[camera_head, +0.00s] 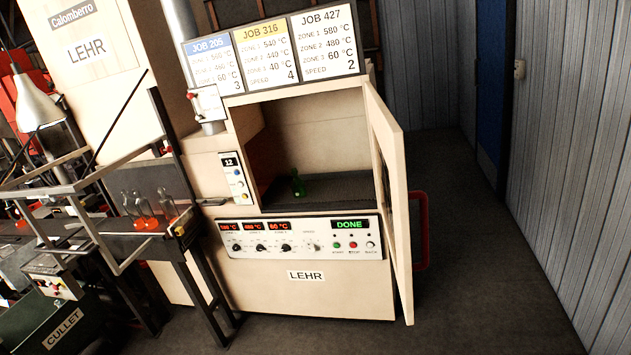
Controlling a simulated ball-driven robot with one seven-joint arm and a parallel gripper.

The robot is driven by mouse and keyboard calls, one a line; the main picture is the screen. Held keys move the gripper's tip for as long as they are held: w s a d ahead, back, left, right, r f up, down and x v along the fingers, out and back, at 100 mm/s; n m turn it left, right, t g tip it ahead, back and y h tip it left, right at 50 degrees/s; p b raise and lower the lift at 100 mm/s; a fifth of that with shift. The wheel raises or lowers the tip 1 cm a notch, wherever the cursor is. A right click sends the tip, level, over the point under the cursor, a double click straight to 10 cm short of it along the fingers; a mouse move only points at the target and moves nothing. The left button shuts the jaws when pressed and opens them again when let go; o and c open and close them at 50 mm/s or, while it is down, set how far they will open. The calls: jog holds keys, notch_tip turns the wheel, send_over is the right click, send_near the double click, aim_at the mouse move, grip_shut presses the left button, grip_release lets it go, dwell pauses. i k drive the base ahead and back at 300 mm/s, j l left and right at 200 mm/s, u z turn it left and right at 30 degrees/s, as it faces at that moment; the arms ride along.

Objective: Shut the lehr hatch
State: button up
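The lehr (300,293) is a cream cabinet in the middle of the view, labelled LEHR, with a control panel (300,236) whose display reads DONE. Its hatch (396,190) is a cream door hinged on the right side of the opening. It stands wide open, swung out towards me, and I see it nearly edge-on. A red handle (422,232) shows on the door's outer side, partly hidden behind it. Inside the chamber a green glass bottle (298,184) stands on a dark mesh floor (335,188). My gripper is not in view.
A job board (271,52) sits above the lehr. On the left are a dark-legged table and frame with several glass bottles (143,208) glowing orange at the base, and a green CULLET bin (65,325). The floor (475,290) right of the hatch is clear up to the corrugated wall (575,150).

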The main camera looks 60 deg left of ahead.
aim_at(385, 132)
jog(key=u, duration=2.2)
jog(key=i+j+z, duration=0.65)
jog(key=i+j, duration=0.15)
jog(key=j, duration=0.15)
